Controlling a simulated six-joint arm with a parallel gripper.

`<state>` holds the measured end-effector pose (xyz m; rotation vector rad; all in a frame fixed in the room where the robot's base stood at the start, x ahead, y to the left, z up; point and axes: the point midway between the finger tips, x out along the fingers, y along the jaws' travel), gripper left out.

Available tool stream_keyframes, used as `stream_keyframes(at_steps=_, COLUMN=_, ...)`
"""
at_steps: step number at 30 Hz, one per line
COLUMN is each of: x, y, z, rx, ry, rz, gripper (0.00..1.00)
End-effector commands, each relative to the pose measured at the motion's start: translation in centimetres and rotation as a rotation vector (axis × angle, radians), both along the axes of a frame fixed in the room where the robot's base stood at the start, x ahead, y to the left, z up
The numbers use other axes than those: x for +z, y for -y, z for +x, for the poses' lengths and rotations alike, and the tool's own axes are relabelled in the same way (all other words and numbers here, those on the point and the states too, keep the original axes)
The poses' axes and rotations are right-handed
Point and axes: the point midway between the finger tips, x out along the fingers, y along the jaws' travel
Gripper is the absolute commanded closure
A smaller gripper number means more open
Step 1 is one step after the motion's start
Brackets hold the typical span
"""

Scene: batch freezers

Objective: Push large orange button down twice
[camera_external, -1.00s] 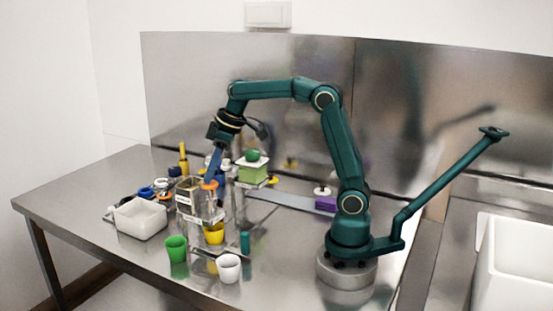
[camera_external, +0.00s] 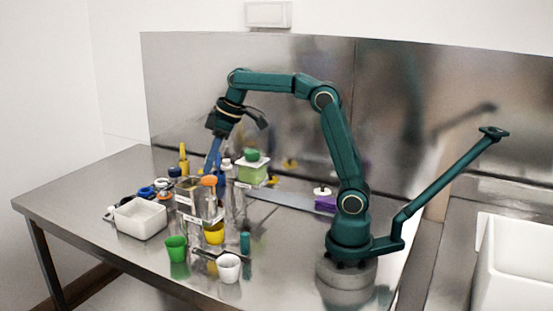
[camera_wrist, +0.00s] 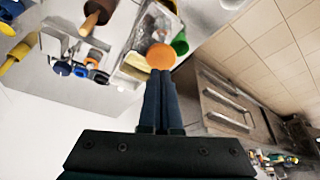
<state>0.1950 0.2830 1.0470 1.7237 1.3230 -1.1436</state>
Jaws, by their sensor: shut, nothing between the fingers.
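The large orange button (camera_external: 208,181) is a round orange cap on top of a clear-walled dispenser (camera_external: 187,200) in the cluster on the table. It also shows in the wrist view (camera_wrist: 160,57), directly beyond my fingertips. My gripper (camera_external: 209,171) has its long blue fingers together and empty, tips pointing down just behind and above the button. In the wrist view my gripper (camera_wrist: 160,73) has its tips overlapping the button's lower edge. I cannot tell whether they touch it.
A green dome on a light green block (camera_external: 251,174) stands close right of my fingers. A yellow cup (camera_external: 214,233), green cup (camera_external: 176,248) and white cup (camera_external: 229,267) stand in front. A white bin (camera_external: 138,219) is at left. The table's front left is clear.

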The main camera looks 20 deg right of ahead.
Motion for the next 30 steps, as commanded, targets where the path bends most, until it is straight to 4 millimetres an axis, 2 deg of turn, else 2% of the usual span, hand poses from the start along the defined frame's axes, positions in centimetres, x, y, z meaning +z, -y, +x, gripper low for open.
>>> stream_keyframes(at_steps=8, x=-0.1, y=0.0, z=0.0, rx=0.0, ry=0.0, rz=0.0, gripper=1.0)
stream_keyframes(at_steps=30, x=-2.6, y=0.0, z=0.0, rx=0.0, ry=-0.001, rz=-0.002, gripper=1.0)
